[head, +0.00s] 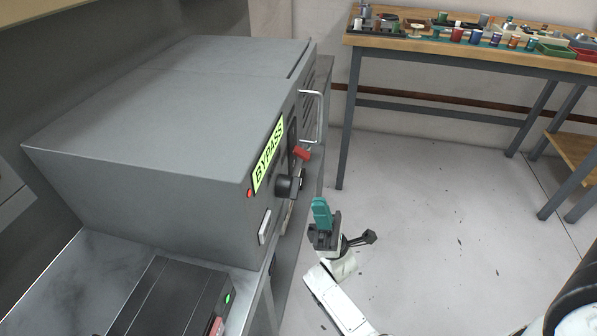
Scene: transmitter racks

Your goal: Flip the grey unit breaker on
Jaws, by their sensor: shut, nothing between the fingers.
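The grey unit (150,110) is a large box on a bench at the left, with a yellow-green BYPASS label (269,154) on its front. A red lever (302,153), which looks like the breaker handle, sticks out from the front beside a dark plate. Its on or off position cannot be told from this angle. A black knob (289,187) is below it. My gripper (321,209), with teal fingers, is shut and empty. It is in front of the unit, to the right of and lower in the picture than the red lever, apart from it.
A metal handle (318,116) juts from the unit's far front. A red lamp (250,193) is at its near corner. A darker unit (165,300) with a green light is at lower left. A workbench (450,55) with small parts stands behind. The floor (440,200) between is clear.

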